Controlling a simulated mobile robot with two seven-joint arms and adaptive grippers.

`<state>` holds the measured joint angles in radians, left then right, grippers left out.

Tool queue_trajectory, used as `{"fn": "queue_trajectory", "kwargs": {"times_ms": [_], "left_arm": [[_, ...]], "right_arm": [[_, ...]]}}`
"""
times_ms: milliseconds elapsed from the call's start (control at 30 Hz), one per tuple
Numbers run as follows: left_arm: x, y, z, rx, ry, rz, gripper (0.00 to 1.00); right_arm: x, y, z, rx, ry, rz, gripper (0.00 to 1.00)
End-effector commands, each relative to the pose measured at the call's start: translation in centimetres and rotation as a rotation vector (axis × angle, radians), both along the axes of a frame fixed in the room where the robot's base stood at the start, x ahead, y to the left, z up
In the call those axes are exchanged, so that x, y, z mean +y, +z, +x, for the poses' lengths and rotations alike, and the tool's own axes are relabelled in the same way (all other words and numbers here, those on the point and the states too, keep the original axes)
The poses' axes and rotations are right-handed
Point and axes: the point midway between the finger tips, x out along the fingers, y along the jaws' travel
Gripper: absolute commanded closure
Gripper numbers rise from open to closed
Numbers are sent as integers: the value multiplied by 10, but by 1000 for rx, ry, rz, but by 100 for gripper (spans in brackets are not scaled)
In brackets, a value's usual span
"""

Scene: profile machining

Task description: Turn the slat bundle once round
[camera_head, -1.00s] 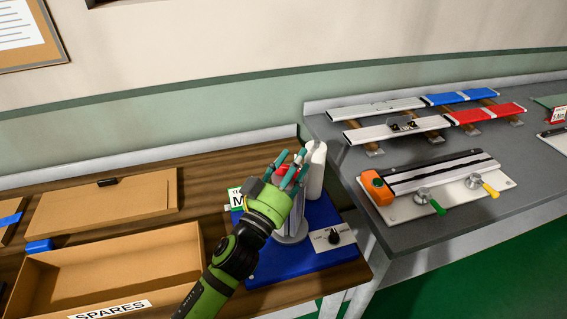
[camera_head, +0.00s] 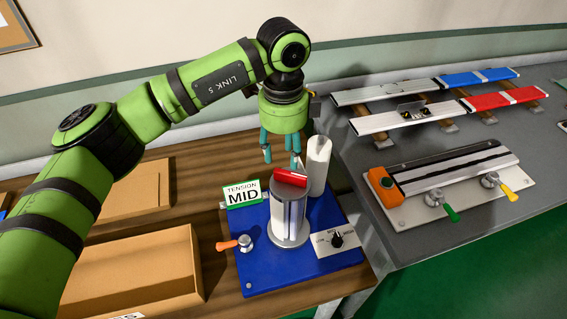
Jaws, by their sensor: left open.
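The slat bundle (camera_head: 287,218) stands upright on a round grey disc on the blue base plate (camera_head: 265,275). A red piece (camera_head: 291,177) lies across its top. My left gripper (camera_head: 281,158) hangs above and slightly behind the bundle top, its teal fingers pointing down. It is open and looks empty; whether a fingertip touches the red piece I cannot tell. A white roll (camera_head: 318,167) stands upright just behind and to the right of the bundle. My right gripper is out of view.
A green sign (camera_head: 243,193) reading "TENSION MID", an orange-handled lever (camera_head: 238,243) and a black dial (camera_head: 337,240) surround the bundle. Open cardboard boxes (camera_head: 185,285) lie left. The grey bench (camera_head: 360,160) at right carries slat racks and a clamp fixture (camera_head: 445,185).

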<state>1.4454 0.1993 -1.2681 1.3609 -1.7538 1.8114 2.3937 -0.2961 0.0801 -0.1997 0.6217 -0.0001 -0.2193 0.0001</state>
Motion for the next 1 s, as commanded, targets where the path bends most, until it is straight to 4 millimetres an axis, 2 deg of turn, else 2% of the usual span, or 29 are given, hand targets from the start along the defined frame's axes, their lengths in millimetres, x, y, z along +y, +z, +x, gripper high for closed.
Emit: {"fn": "queue_trajectory", "kwargs": {"times_ms": [133, 300, 500, 833, 933, 967, 1000], "left_arm": [[2, -13, -1, 4, 6, 8, 54], [1, -40, -1, 6, 3, 6, 54], [1, -62, -1, 2, 2, 4, 54], [0, -69, -1, 0, 0, 2, 54], [0, -69, -1, 0, 0, 2, 94], [0, -69, -1, 1, 0, 2, 100], [0, -69, -1, 1, 0, 2, 100]], "right_arm": [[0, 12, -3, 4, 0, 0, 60], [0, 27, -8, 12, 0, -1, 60], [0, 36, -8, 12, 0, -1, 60], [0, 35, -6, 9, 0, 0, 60], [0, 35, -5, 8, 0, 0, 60], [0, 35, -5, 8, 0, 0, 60], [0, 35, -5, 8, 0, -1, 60]]}}
